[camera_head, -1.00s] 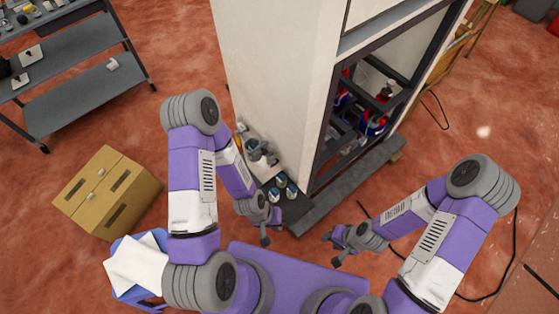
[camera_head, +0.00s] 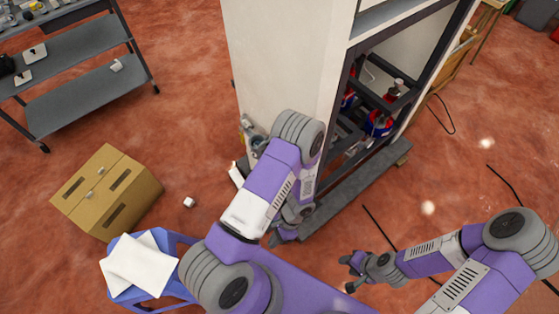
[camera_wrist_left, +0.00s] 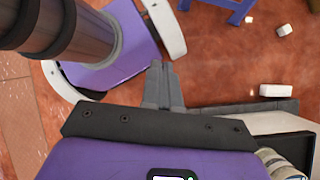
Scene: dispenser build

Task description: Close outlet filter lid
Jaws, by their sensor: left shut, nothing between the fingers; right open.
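The outlet filter and its lid cannot be made out; my left arm covers most of the fittings at the foot of the white cabinet (camera_head: 285,70). A grey fitting (camera_head: 250,135) shows at the cabinet's left foot. My left gripper (camera_head: 276,238) is in front of the cabinet's base, pointing down and left; in the left wrist view its fingers (camera_wrist_left: 158,72) are together and empty. Pale ribbed round parts (camera_wrist_left: 275,163) show at the lower right there, apart from the fingers. My right gripper (camera_head: 348,275) is open and empty to the right, above the floor.
A cardboard box (camera_head: 108,190) and a blue stand with white sheets (camera_head: 140,265) are at the left. A white block (camera_head: 237,174) and a small white cube (camera_head: 189,202) lie on the floor. A grey shelf rack (camera_head: 75,95) stands at the back left.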

